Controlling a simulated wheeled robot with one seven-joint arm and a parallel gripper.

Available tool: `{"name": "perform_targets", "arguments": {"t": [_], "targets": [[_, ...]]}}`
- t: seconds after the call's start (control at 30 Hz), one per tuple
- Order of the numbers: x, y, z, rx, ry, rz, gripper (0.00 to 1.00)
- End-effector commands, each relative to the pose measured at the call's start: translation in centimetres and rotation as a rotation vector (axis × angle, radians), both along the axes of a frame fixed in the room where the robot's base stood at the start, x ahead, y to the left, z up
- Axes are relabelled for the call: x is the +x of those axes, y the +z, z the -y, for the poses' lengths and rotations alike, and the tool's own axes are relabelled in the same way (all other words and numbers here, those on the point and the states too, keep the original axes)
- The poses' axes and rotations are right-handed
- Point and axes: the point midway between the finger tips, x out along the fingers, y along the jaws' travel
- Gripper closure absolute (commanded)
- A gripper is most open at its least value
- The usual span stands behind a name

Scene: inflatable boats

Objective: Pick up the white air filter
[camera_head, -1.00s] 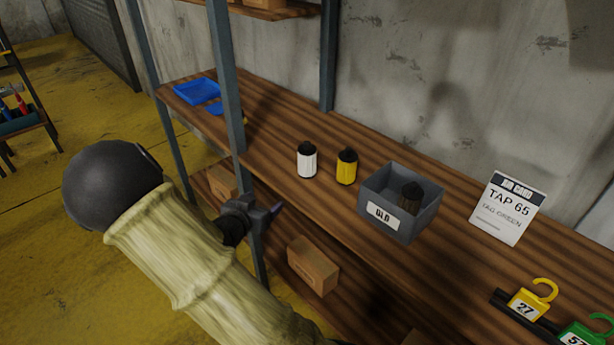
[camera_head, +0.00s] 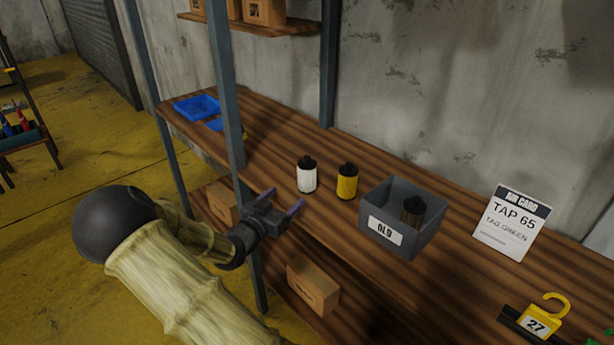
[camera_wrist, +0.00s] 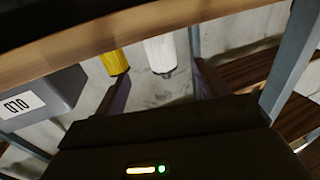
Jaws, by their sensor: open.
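The white air filter (camera_head: 307,178), a white cylinder with a black top, stands upright on the wooden shelf. It also shows in the wrist view (camera_wrist: 160,52), between the two fingers and beyond them. A yellow filter (camera_head: 347,182) of like shape stands just to its right. My gripper (camera_head: 284,202) is open and empty, at the shelf's front edge, to the left of and nearer than the white filter, apart from it. Its fingers point toward the shelf.
A card (camera_head: 512,222) and a yellow tag (camera_head: 537,322) are farther right. A metal post (camera_head: 226,85) rises left of the filters. Blue trays (camera_head: 197,107) lie at the far left. A cardboard box (camera_head: 313,285) sits below.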

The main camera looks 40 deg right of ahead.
Motion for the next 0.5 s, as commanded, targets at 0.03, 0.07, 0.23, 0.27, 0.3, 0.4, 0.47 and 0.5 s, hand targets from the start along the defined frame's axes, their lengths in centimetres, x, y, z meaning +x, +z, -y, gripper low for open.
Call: {"name": "perform_targets", "arguments": {"t": [0.03, 0.07, 0.23, 0.27, 0.3, 0.4, 0.47, 0.5], "targets": [[0.3, 0.0, 1.0, -0.001, -0.003, -0.001, 0.27], [0.4, 0.0, 1.5, -0.001, -0.003, -0.001, 0.27], [1.4, 0.0, 4.3, 0.0, -0.002, -0.001, 0.27], [1.6, 0.0, 4.7, -0.001, -0.002, 0.0, 0.27], [1.8, 0.0, 5.2, -0.001, -0.001, -0.001, 0.27], [2.1, 0.0, 6.0, 0.0, -0.001, 0.0, 0.27], [2.2, 0.0, 6.1, 0.001, 0.0, 0.0, 0.27], [2.2, 0.0, 6.1, 0.001, 0.001, 0.0, 0.27]]}}
